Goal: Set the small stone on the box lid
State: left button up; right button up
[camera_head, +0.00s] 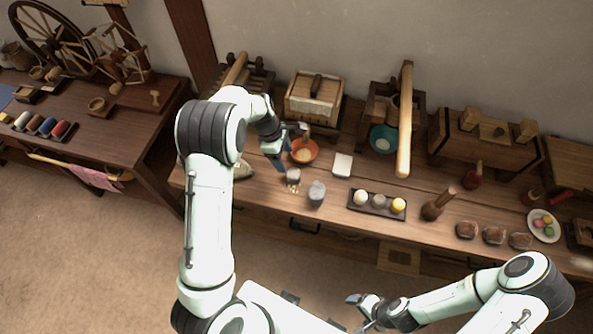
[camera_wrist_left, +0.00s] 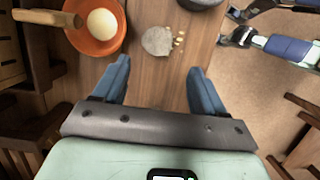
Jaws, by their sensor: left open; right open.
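A small grey stone-like piece (camera_head: 293,174) lies on the long table, with small yellow bits beside it. In the left wrist view this grey piece (camera_wrist_left: 157,41) is just beyond the gap between my left fingers. My left gripper (camera_head: 290,146) is over the table near the orange bowl; its fingers (camera_wrist_left: 158,68) are apart with nothing between them. A wooden box (camera_head: 314,97) with a pale lid and a dark handle stands at the back, beyond my left gripper. My right gripper (camera_head: 362,308) is open and empty in front of the table; it also shows in the left wrist view (camera_wrist_left: 232,27).
An orange bowl (camera_head: 304,151) with a pale content stands close to my left gripper. A grey pot (camera_head: 317,193), a white square block (camera_head: 342,164) and a dark tray (camera_head: 366,208) of round pieces are to the right. A wooden lever (camera_head: 405,120) rises at the back.

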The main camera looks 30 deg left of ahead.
pick_arm(q)
send_over(293, 172)
jog(key=a, duration=0.2)
jog(key=f, duration=0.3)
jog(key=s+f, duration=0.1)
jog(key=shift+d+f, duration=0.25)
jog(key=shift+f, duration=0.15)
jog(key=shift+w+x, duration=0.1)
jog(key=shift+x, duration=1.35)
jog(key=shift+w+x, duration=0.15)
jog(key=shift+x, duration=1.35)
jog(key=shift+a, duration=0.1)
jog(key=c, duration=1)
pick_arm(e)
jog(key=shift+s+f, duration=0.2)
jog(key=shift+f, duration=0.15)
pick_arm(q)
jog(key=shift+r, duration=0.1)
notch_tip(293, 172, up, 20)
jog(key=shift+f+p, duration=0.1)
jog(key=shift+p, duration=0.8)
pick_arm(e)
jog(key=w+r, duration=0.2)
jog(key=r, duration=0.1)
jog(key=shift+w, duration=0.35)
